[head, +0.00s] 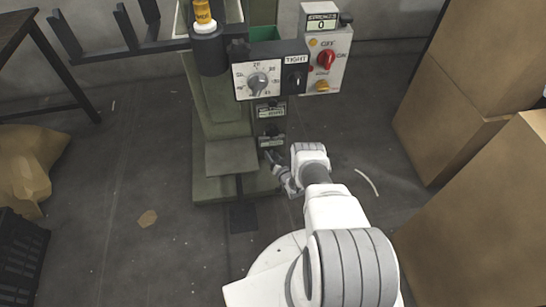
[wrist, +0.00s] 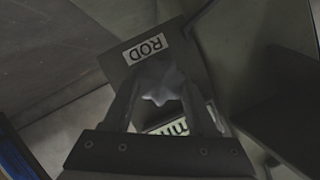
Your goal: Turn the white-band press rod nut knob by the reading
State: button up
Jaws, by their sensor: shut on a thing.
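A green press (head: 222,110) stands ahead of me. A yellow cylinder (head: 202,10) with a pale band tops its dark head. In the wrist view, a grey lobed knob (wrist: 160,88) sits on a dark box just beside a white label reading ROD (wrist: 146,49). My gripper (head: 270,156) is low on the press's right side, and its fingers are shut on this knob. In the wrist view, a pale readout plate (wrist: 178,124) marked "mm" is partly hidden behind the fingers and the knob. Its figures cannot be read.
Above are a dial (head: 257,84), a TIGHT switch (head: 295,80) and a panel with a red OFF/ON knob (head: 326,59). A counter (head: 321,23) shows 0. Cardboard boxes (head: 480,190) stand right, a sack (head: 28,160) and black crate (head: 20,258) left. Floor between is mostly clear.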

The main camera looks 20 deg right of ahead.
jog(key=shift+w, duration=0.1)
jog(key=o, duration=1.4)
jog(key=shift+c, duration=0.2)
jog(key=shift+s+r, duration=0.1)
jog(key=shift+s, duration=0.1)
